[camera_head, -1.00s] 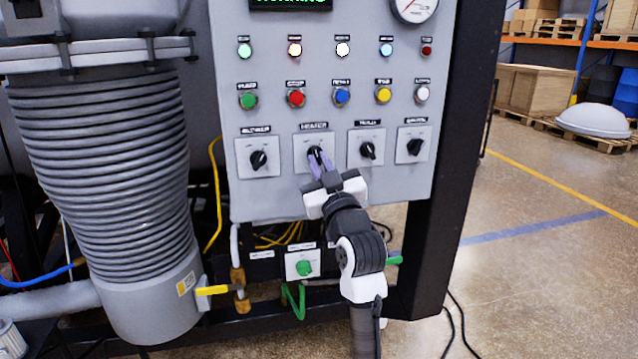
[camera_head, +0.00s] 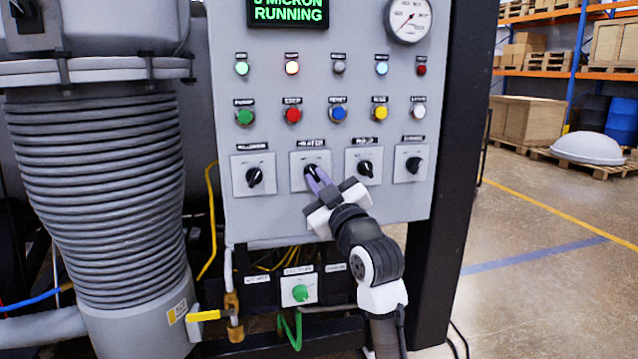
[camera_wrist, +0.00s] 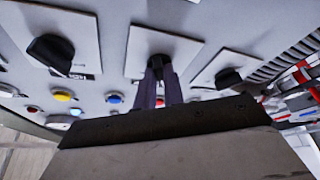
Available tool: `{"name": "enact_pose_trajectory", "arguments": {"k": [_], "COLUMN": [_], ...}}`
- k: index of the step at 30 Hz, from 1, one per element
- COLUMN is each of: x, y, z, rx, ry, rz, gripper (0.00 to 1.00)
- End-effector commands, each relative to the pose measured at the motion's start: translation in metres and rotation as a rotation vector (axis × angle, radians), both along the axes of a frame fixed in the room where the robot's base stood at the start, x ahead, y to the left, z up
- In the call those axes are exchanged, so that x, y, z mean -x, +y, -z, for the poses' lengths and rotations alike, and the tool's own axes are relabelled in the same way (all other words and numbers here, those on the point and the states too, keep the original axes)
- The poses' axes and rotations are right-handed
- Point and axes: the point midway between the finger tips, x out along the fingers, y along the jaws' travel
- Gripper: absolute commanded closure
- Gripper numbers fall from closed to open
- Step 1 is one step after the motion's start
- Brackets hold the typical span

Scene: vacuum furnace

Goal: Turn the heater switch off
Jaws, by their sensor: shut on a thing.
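The heater switch (camera_head: 309,168) is a black rotary knob on a square white plate, second from the left in the knob row on the grey control panel. My gripper (camera_head: 315,178) reaches it from below right, with its purple fingers shut on the knob. The fingers lean up and to the left. In the wrist view the knob (camera_wrist: 157,63) sits between the tips of the two fingers (camera_wrist: 158,78). The fingers hide part of the knob and its plate markings, so I cannot read its exact setting.
Similar black knobs stand close by: one on the left (camera_head: 255,177) and two on the right (camera_head: 365,169), (camera_head: 414,164). Push buttons and indicator lamps sit above. A green display (camera_head: 288,12) reads RUNNING. A yellow-handled valve (camera_head: 204,316) is at lower left.

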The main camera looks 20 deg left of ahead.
Motion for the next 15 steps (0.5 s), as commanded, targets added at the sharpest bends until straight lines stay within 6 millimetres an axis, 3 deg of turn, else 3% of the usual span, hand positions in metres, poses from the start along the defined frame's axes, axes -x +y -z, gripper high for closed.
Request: {"name": "enact_pose_trajectory", "arguments": {"k": [2,3,8,15], "x": [-0.0002,-0.0002,-0.0001,0.0001], "y": [0.0003,0.0003,0.0002,-0.0002], "z": [0.0007,0.0007,0.0004,0.0001], "rx": [0.002,0.002,0.001,-0.001], "ry": [0.001,0.001,0.000,0.000], "rz": [0.001,0.001,0.001,0.001], "gripper": [1.00,0.88,0.68,0.68]}}
